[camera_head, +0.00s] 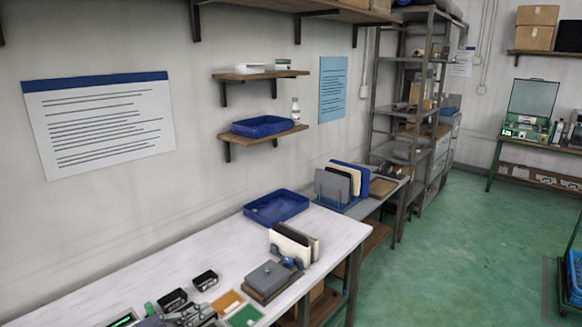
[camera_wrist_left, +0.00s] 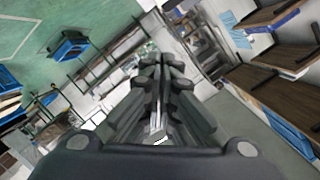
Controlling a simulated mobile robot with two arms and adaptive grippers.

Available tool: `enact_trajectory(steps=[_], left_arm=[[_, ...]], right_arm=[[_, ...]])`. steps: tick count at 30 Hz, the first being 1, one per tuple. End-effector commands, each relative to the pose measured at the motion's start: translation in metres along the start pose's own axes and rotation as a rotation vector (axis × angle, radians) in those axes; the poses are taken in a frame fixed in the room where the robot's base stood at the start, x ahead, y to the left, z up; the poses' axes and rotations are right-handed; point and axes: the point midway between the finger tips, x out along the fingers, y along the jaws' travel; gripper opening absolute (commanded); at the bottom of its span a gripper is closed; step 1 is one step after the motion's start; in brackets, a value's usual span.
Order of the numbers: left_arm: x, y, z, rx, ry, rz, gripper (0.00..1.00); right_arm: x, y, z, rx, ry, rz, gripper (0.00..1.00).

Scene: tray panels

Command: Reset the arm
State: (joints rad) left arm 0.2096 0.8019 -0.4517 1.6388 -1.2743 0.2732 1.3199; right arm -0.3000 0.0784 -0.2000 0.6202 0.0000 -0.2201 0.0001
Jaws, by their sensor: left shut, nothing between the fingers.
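My left gripper (camera_wrist_left: 163,75) fills the middle of the left wrist view, with its dark fingers together and nothing between them. In the head view a grey part of it (camera_head: 190,314) shows low at the bottom edge, over the near end of the white table (camera_head: 150,282). It is in front of two small black boxes; whether it touches anything there I cannot tell. My right gripper is in neither view.
On the table are a blue tray (camera_head: 276,207), a grey box (camera_head: 267,276), upright panels (camera_head: 290,245), and orange and green pieces (camera_head: 243,316). Wall shelves (camera_head: 262,136) hang above. Metal shelving (camera_head: 411,110) stands farther back. The green floor (camera_head: 470,250) at right is largely clear.

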Motion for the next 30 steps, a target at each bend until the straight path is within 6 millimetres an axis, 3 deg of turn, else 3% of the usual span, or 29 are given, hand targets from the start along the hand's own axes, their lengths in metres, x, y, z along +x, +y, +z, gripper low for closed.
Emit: enact_trajectory(steps=[3,6,10,13,17,21,24,30], left_arm=[[-0.001,-0.003,-0.032,-0.095,0.044,-0.197,0.0],[-0.013,-0.007,-0.038,-0.186,0.009,-0.352,0.0],[-0.038,-0.003,-0.028,-0.324,-0.115,-0.509,0.0],[-0.062,0.014,-0.01,-0.435,-0.261,-0.58,0.0],[-0.098,0.056,0.015,-0.578,-0.489,-0.591,0.0],[-0.139,0.118,0.029,-0.718,-0.739,-0.501,0.0],[-0.165,0.161,0.028,-0.79,-0.877,-0.396,0.0],[-0.205,0.226,0.01,-0.881,-1.052,-0.18,0.0]], right_arm=[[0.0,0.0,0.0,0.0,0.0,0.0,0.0],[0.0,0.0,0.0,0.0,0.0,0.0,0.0],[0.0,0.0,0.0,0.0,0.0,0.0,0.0],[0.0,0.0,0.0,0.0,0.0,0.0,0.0],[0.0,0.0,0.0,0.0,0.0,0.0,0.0],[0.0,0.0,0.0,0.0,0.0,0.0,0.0],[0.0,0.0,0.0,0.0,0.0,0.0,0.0],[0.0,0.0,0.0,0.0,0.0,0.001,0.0]])
